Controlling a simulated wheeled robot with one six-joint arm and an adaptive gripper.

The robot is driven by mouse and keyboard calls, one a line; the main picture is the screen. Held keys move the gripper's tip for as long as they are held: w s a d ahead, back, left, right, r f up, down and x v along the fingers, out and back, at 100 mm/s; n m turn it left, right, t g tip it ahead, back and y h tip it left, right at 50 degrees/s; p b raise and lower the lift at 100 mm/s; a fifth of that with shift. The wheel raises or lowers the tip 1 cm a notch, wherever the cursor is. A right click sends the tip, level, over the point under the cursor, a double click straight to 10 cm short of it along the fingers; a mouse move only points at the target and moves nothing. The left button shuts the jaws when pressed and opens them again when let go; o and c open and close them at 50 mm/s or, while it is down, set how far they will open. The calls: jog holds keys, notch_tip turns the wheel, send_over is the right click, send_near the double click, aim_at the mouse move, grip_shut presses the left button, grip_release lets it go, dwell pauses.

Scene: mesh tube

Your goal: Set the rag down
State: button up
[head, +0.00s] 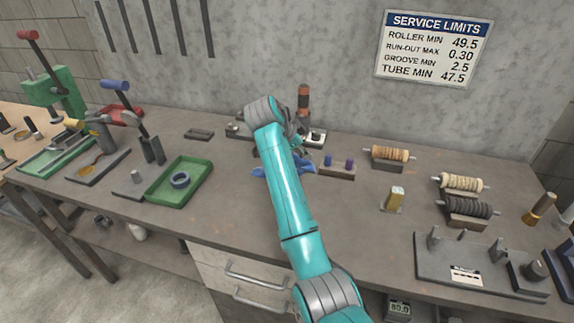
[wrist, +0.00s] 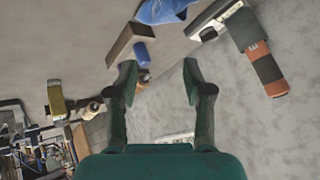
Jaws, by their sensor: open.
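The rag is a crumpled blue cloth (head: 304,165) lying on the bench, partly hidden behind my teal arm in the head view. It also shows at the top edge of the wrist view (wrist: 162,10), cut off by the frame. My gripper (wrist: 158,72) is open, with nothing between its two fingers. The fingers are apart from the rag. In the head view my gripper is mostly hidden behind my own wrist, above the back of the bench.
A wooden block with blue-purple rollers (head: 337,171) stands right of the rag. An orange-and-dark cylinder (head: 303,97) stands behind. A green tray (head: 160,195) with a blue ring lies left. Roller stands (head: 466,210) and a grey fixture (head: 450,262) occupy the right. Bare bench lies between.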

jog(key=shift+w, duration=0.25)
jog(key=c, duration=0.8)
jog(key=w, duration=0.1)
jog(key=w+f, duration=0.1)
jog(key=w, duration=0.1)
jog(key=w+f+b, duration=0.1)
jog(key=w, duration=0.1)
jog(key=shift+w+a, duration=0.1)
jog(key=shift+a, duration=0.05)
jog(key=shift+w+f, duration=0.1)
jog(key=shift+f, duration=1.4)
jog(key=shift+f, duration=0.1)
jog(key=shift+f+p, duration=0.5)
jog(key=shift+f, duration=2.1)
jog(key=shift+r, duration=0.15)
notch_tip(320, 180, up, 9)
